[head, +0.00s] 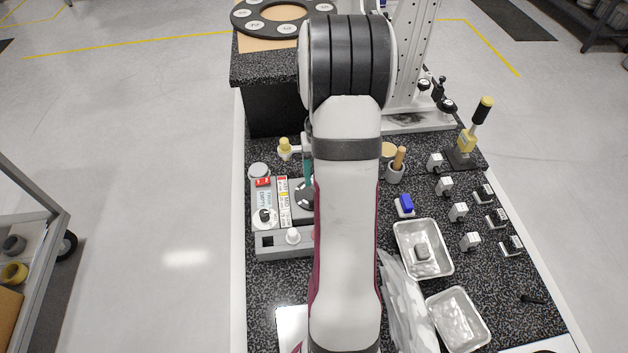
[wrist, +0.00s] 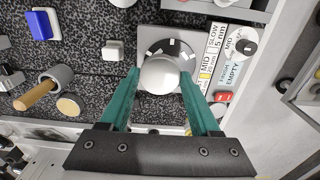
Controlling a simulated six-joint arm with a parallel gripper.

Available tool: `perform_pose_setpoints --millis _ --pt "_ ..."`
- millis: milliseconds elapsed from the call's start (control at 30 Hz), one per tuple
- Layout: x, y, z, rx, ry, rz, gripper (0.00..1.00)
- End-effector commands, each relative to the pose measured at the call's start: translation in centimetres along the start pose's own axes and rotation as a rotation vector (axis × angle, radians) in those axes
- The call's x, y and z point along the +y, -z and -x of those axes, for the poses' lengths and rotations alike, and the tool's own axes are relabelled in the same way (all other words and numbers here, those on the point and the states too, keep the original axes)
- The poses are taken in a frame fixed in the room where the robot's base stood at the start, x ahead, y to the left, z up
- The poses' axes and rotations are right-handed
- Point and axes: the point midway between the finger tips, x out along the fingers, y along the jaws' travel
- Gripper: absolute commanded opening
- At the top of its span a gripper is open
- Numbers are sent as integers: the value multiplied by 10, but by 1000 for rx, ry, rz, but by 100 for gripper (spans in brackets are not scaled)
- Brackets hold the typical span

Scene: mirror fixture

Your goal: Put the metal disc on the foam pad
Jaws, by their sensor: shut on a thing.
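The metal disc (wrist: 158,76) is a shiny, pale silver round piece between my fingertips in the wrist view. My gripper (wrist: 159,82) has two teal fingers shut on its sides. Behind the disc is a dark round plate (wrist: 184,49) with white marks, on a grey square base; I cannot tell whether the disc touches it. In the head view my arm hides the disc and most of the gripper; only a bit of teal finger (head: 307,172) shows. I cannot surely pick out the foam pad; a tan round piece (wrist: 69,105) lies beside a grey cup (wrist: 60,76) with a wooden handle.
A labelled panel with knobs (head: 270,216) stands left of my arm. A blue block on a white base (head: 404,207), two metal trays (head: 447,270) and several small clamps (head: 459,211) are to the right. A toggle press (head: 466,150) stands at the back right. Speckled bench top shows between them.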

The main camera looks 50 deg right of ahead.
Motion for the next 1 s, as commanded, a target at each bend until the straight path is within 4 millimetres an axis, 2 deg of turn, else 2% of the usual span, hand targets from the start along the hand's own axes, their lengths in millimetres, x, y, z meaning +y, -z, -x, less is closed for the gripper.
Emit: perform_pose_setpoints --millis 300,433,600,700,1000 --pt "61 -42 44 3 -1 -4 0" --pt "75 -54 53 2 0 -2 0" --pt "72 -91 24 -3 1 2 0" --pt "69 -103 4 -4 2 2 0" --pt "69 -104 -64 -4 2 1 0"
